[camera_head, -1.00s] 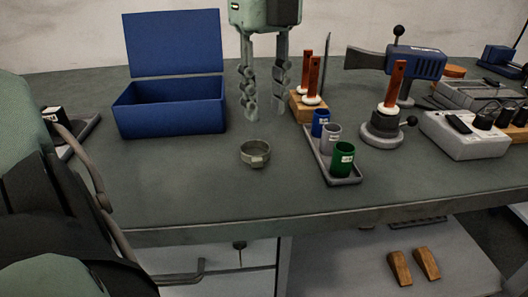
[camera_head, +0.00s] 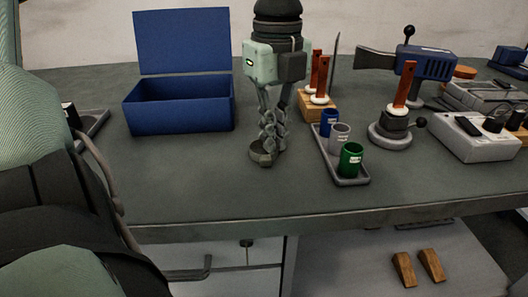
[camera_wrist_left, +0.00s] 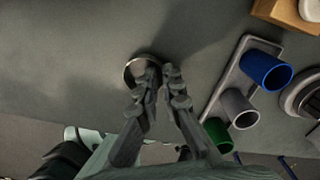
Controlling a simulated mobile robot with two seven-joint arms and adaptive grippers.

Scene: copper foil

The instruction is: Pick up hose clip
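The hose clip is a small round olive-grey ring (camera_head: 259,154) on the bench in front of the blue box, partly hidden by the fingers. In the left wrist view the ring (camera_wrist_left: 131,72) shows left of the fingertips. My left gripper (camera_head: 271,155) points down at the clip's right side. In the left wrist view its fingertips (camera_wrist_left: 162,73) are close together, one over the ring and one just outside it, and look shut on the ring's right wall. The clip appears to rest on the bench. My right gripper is not in view.
An open blue box (camera_head: 180,112) stands behind left. A grey tray (camera_head: 352,181) with blue, grey and green cups is close on the right. A wooden block with red-handled tools (camera_head: 312,108) stands behind it. The bench front (camera_head: 230,195) is clear.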

